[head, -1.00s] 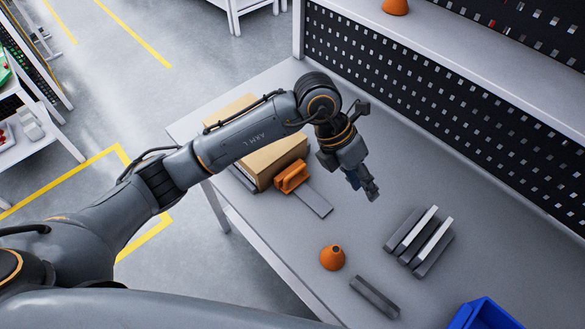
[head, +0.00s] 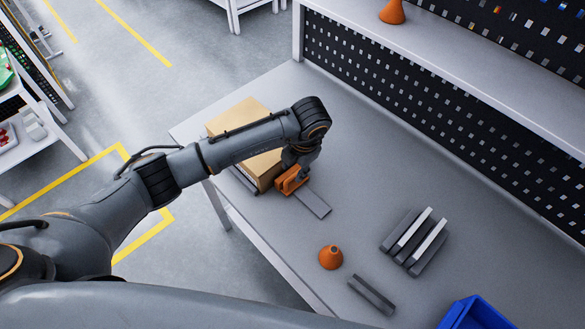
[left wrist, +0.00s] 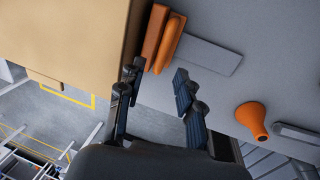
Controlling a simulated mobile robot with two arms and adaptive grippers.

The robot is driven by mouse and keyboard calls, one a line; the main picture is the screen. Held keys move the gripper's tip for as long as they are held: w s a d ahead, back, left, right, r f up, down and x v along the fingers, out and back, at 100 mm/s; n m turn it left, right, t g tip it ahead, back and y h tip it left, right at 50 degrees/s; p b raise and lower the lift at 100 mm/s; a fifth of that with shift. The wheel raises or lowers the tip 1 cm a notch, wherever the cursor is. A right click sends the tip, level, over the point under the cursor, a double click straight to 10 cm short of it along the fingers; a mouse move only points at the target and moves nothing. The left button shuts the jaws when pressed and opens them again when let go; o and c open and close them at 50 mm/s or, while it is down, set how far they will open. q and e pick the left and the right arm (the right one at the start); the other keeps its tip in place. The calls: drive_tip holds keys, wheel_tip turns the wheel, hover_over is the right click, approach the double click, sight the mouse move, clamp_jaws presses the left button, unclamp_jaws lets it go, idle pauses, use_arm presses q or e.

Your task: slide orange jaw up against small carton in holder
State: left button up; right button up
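The tan small carton (head: 238,116) stands in the holder, partly hidden behind my left arm; it also fills the upper left of the left wrist view (left wrist: 60,38). The orange jaw (head: 291,182) sits on the holder's flat grey rail (head: 314,204), close beside the carton; I cannot tell whether they touch. The jaw also shows in the left wrist view (left wrist: 163,40). My left gripper (head: 298,165) is over the jaw in the head view, its fingertips hidden. In the left wrist view its fingers (left wrist: 158,72) are spread, with the jaw just beyond them. My right gripper is out of view.
An orange cone (head: 330,257), a grey bar (head: 371,295) and a slotted grey block with white strips (head: 414,240) lie to the right on the bench (head: 350,170). A blue bin (head: 474,315) stands at the lower right. A perforated panel (head: 430,110) rises behind.

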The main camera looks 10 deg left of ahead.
sight(292, 177)
use_arm(q)
drive_tip(key=shift+w+a+f+p, duration=0.1)
drive_tip(key=shift+f+p, duration=0.05)
drive_tip(key=shift+f, duration=0.75)
drive_tip(key=shift+w+a+f+p, duration=0.1)
drive_tip(key=shift+f+p, duration=0.05)
drive_tip(key=shift+f, duration=0.75)
clamp_jaws()
